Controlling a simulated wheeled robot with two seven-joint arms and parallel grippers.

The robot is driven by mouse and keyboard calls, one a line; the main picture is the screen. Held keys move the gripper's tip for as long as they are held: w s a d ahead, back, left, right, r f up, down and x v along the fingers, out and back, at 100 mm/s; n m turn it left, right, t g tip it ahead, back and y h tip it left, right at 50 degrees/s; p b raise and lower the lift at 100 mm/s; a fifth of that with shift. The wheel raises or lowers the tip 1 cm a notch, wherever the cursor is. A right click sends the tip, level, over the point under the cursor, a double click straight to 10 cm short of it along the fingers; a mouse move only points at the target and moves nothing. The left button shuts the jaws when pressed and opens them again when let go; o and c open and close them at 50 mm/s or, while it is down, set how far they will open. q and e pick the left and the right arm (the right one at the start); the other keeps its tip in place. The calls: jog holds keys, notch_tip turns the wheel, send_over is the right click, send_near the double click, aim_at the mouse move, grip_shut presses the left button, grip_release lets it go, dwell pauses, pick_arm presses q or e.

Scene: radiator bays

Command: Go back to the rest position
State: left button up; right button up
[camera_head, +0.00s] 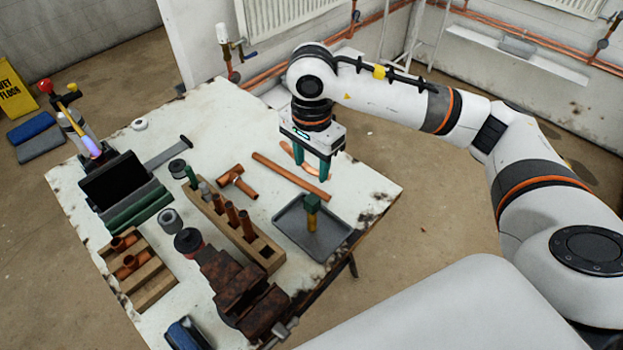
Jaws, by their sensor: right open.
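My right arm reaches in from the right over the worn white table (215,95). My right gripper (312,172) points down with its teal fingers apart, above the table's right part, near a long copper pipe (290,176). A curved copper piece (287,149) shows partly behind the fingers. Nothing shows between the fingers. My left gripper is not in the picture.
A grey tray (289,237) with a green-topped brass piece (312,212) stands below the gripper. A wooden block (262,255) holds upright copper fittings. A rusty vise (240,285) sits at the front edge. A torch (85,140) stands at left. A radiator (280,14) hangs behind.

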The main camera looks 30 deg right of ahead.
jog(key=shift+r, duration=0.45)
